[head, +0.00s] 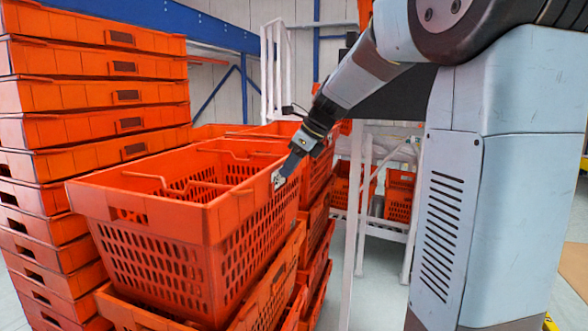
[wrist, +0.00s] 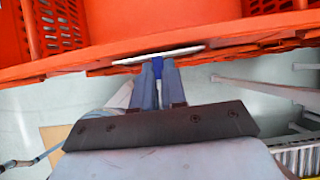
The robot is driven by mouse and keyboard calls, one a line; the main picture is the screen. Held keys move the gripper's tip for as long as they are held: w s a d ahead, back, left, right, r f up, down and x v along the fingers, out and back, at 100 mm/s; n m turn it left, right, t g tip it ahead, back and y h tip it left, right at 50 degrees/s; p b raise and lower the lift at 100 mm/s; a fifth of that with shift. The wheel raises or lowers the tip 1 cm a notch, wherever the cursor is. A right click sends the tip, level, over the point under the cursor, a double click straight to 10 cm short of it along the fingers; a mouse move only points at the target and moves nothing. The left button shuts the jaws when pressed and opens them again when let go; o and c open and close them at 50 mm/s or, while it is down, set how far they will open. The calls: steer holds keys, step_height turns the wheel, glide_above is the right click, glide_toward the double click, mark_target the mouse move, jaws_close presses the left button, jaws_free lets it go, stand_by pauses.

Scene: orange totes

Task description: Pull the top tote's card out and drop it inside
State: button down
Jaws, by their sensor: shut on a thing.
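The top tote (head: 240,210) is an orange crate with slotted walls, standing on a stack of similar totes left of my arm. Its card (head: 277,180) is a small white piece at the outside of the right wall, near the rim. In the wrist view the card (wrist: 160,56) shows edge-on as a thin white strip along the orange wall. My gripper (head: 284,172) is at that wall, shut on the card; the fingertips (wrist: 158,66) meet at the strip. Whether the card is still in its holder cannot be told. The tote's floor is mostly hidden.
A tall stack of orange totes (head: 85,130) stands close on the left. More orange totes stand behind the top tote. A white rack (head: 375,222) with totes stands behind, right of the gripper. Grey floor shows below the wall in the wrist view.

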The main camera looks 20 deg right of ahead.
steer(key=shift+s+d+r, duration=0.1)
steer(key=shift+d+r, duration=0.05)
steer(key=shift+r, duration=1.3)
steer(key=shift+d+r, duration=0.1)
steer(key=shift+r, duration=1.3)
steer(key=shift+s, duration=0.15)
